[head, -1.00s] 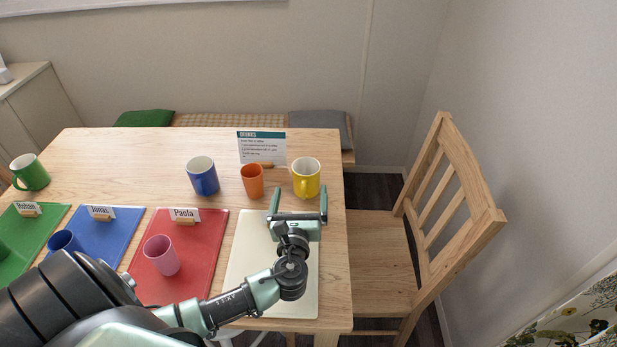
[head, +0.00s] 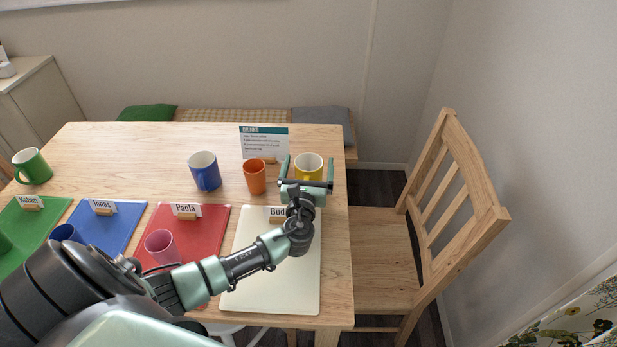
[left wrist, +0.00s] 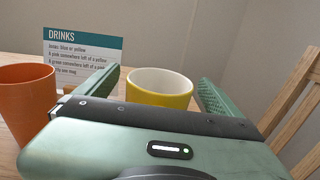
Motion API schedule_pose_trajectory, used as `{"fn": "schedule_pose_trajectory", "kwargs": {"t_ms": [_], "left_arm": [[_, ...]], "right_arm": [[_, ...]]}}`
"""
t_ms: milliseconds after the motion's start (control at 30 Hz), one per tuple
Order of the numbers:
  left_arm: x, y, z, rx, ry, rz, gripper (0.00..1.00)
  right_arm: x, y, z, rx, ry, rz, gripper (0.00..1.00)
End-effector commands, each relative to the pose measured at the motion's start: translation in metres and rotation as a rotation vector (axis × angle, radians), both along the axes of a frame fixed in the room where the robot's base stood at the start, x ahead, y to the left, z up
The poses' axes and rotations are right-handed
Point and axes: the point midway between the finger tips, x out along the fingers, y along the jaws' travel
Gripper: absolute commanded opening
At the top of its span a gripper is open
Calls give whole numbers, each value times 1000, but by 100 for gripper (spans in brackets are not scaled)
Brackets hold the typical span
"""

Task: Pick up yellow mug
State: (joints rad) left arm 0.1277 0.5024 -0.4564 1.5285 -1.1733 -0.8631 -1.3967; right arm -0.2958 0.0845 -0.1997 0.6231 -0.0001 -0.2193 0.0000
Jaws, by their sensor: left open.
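The yellow mug (head: 309,164) stands upright at the far right of the wooden table, white inside. My left gripper (head: 308,170) is open, its two fingers pointing away from me on either side of the mug. In the left wrist view the mug (left wrist: 160,88) shows between the two green fingers (left wrist: 158,92), with a gap visible to the right finger. The mug's lower part is hidden by the gripper body, and I cannot see its handle. My right gripper is not in view.
An orange cup (head: 254,177) stands close left of the gripper, with a blue mug (head: 205,172) farther left. A drinks card (head: 263,143) stands behind. A cream mat (head: 262,280) lies under my arm. A wooden chair (head: 440,215) is at the right.

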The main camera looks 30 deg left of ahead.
Motion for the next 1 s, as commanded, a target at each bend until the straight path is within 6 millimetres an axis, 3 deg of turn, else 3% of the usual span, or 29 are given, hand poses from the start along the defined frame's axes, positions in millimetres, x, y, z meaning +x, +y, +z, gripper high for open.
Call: {"fn": "schedule_pose_trajectory", "kwargs": {"t_ms": [33,300,567,733,867,1000], "left_arm": [[0,0,0,0,0,0,91],[0,0,0,-1,0,1,16],[0,0,2,0,-2,1,14],[0,1,13,1,-4,2,14],[0,0,33,-1,-6,1,14],[0,0,69,0,-8,0,14]], "right_arm": [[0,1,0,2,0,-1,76],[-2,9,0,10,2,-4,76],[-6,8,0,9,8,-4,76],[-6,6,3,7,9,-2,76],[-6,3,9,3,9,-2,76],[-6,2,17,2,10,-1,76]]}}
